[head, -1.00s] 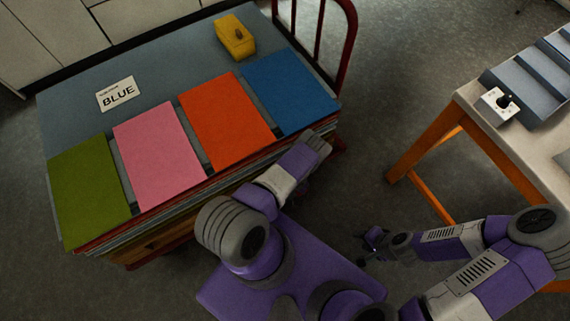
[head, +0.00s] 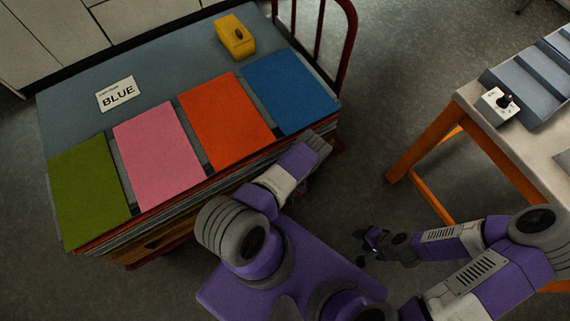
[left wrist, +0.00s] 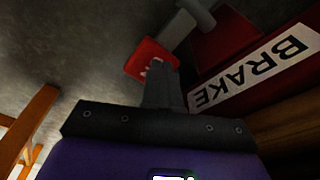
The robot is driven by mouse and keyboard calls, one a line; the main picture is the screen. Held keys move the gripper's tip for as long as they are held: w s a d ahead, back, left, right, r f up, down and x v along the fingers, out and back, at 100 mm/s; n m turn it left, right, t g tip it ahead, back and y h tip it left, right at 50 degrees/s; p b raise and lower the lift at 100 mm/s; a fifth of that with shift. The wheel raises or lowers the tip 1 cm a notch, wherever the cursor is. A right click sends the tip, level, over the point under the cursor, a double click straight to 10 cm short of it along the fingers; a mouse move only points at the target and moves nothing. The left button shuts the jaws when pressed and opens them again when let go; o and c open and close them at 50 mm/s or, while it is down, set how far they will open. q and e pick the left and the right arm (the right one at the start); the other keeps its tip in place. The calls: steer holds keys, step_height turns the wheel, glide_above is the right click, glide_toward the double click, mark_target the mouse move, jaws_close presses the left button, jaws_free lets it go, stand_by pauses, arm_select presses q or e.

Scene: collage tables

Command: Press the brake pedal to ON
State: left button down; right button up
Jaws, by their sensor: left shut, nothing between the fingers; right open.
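In the left wrist view, the red brake pedal (left wrist: 145,56) has a small white marking. It sits beside the cart's red frame, near a white label reading BRAKE (left wrist: 255,69), which appears upside down. My left gripper (left wrist: 160,72) is shut and empty, its fingertips at the pedal's lower edge in the picture. I cannot tell whether they touch it. In the head view the left forearm reaches down beside the cart, and its fingers and the pedal are hidden. My right gripper (head: 368,244) is open and empty above the floor, right of the cart.
The cart (head: 72,103) carries green, pink, orange and blue sheets, a BLUE card (head: 118,94) and a yellow box (head: 235,37). Its red handle (head: 349,40) rises at the right end. A table with orange legs (head: 427,143) stands at right. Floor between them is clear.

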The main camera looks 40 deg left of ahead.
arm_select(q)
steer(key=shift+s+f, duration=0.1)
steer(key=shift+f, duration=1)
stand_by(0.8)
steer(key=shift+r, duration=0.1)
steer(key=shift+r+p, duration=2.85)
steer(key=shift+r, duration=0.65)
steer(key=s+d+r+h+p, duration=0.1)
steer(key=s+d+r, duration=0.2)
steer(key=r, duration=0.8)
steer(key=s+d+r+h+p, duration=0.1)
steer(key=s+d+r, duration=0.3)
steer(key=r, duration=0.7)
steer(key=s+d+r+n+g+h+p, duration=0.1)
steer(key=d+r, duration=0.5)
steer(key=r, duration=0.6)
steer(key=shift+s+h+p, duration=0.35)
steer(key=shift+s+h, duration=0.35)
steer(key=shift+s, duration=0.5)
